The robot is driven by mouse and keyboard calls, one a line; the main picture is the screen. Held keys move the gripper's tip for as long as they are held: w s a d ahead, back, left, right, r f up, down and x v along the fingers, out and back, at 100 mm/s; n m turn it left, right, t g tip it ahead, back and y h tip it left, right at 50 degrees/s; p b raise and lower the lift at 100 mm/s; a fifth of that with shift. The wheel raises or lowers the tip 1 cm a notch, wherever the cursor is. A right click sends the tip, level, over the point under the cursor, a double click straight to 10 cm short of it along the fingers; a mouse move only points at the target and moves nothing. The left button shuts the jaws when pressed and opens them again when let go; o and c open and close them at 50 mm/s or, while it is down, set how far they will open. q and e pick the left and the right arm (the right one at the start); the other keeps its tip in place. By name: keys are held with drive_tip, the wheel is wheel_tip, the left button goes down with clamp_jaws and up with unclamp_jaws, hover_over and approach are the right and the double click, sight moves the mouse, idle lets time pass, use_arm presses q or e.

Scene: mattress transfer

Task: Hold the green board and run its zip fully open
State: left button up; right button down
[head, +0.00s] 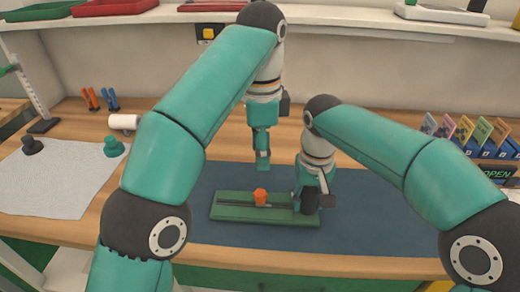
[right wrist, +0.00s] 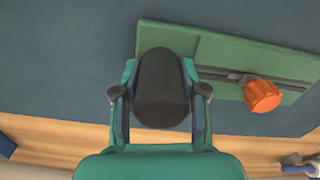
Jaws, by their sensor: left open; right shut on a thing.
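The green board (head: 235,212) lies on the blue mat with a dark zip track (head: 232,203) along it. An orange zip pull (head: 260,197) stands near the middle of the track; it also shows in the right wrist view (right wrist: 262,96). My right gripper (head: 309,192) is at the board's right end. In the right wrist view its fingers (right wrist: 160,100) are shut on a black rounded grip (right wrist: 163,88) at the end of the green board (right wrist: 220,52). My left gripper (head: 263,163) is open and empty, pointing down above and behind the orange pull.
The blue mat (head: 370,225) has free room around the board. Coloured cards in blue holders (head: 475,135) and an OPEN sign (head: 495,173) are at right.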

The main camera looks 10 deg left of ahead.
sight(261, 193)
use_arm(q)
drive_tip(key=m, duration=1.8)
drive_tip(key=shift+a, duration=0.15)
wheel_tip(261, 193, down, 12)
drive_tip(key=shift+r, duration=0.2)
clamp_jaws()
drive_tip(key=shift+d, duration=0.2)
